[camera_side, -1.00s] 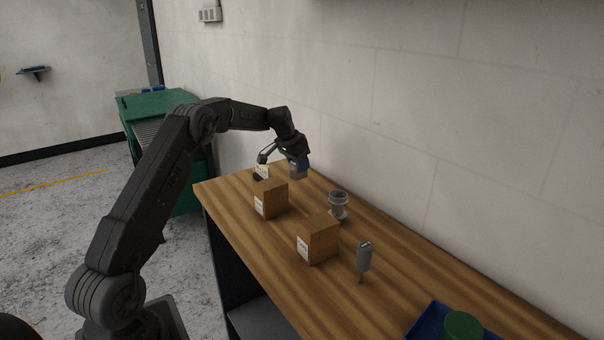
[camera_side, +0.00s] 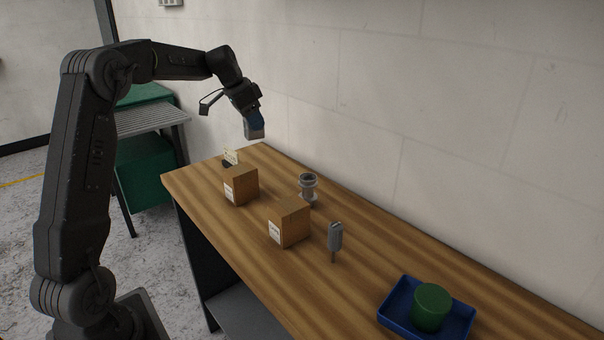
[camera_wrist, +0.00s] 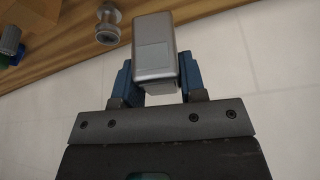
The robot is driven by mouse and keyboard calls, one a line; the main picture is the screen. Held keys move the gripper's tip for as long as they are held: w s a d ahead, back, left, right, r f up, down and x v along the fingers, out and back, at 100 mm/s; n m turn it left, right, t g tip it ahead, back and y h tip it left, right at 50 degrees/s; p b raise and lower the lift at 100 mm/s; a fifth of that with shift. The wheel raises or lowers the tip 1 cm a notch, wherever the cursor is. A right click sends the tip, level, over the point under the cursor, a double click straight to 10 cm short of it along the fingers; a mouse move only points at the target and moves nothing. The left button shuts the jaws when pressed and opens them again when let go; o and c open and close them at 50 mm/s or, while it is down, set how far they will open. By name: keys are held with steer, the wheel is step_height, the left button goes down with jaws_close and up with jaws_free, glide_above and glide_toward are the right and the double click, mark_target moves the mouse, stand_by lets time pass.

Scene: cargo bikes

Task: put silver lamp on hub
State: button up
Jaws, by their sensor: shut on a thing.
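The silver lamp (camera_side: 255,132), a small grey block with rounded edges, is held in my gripper (camera_side: 254,120). The lamp hangs above the far left end of the table, apart from it. In the wrist view the lamp (camera_wrist: 155,48) sits between the two blue fingers of my gripper (camera_wrist: 155,85), which are shut on it. The hub (camera_side: 308,187), a grey spool-like piece with a round open top, stands upright on the table, right of and below the lamp. It also shows in the wrist view (camera_wrist: 108,24), left of the lamp.
Two cardboard boxes, one left (camera_side: 241,186) and one nearer (camera_side: 289,222), stand near the hub. A grey piece on a thin stem (camera_side: 335,236) stands right of them. A blue tray (camera_side: 391,302) holds a green cylinder (camera_side: 431,307). A small pale card (camera_side: 231,157) stands at the far end. The wall runs behind.

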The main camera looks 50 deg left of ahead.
steer(key=d+r+m, duration=0.2)
steer(key=d, duration=0.3)
glide_above(308, 177)
steer(key=shift+h, duration=0.4)
step_height(308, 177, down, 6)
steer(key=shift+f, duration=2.2)
steer(key=shift+f, duration=0.1)
steer(key=o, duration=0.9)
steer(key=shift+o, duration=0.2)
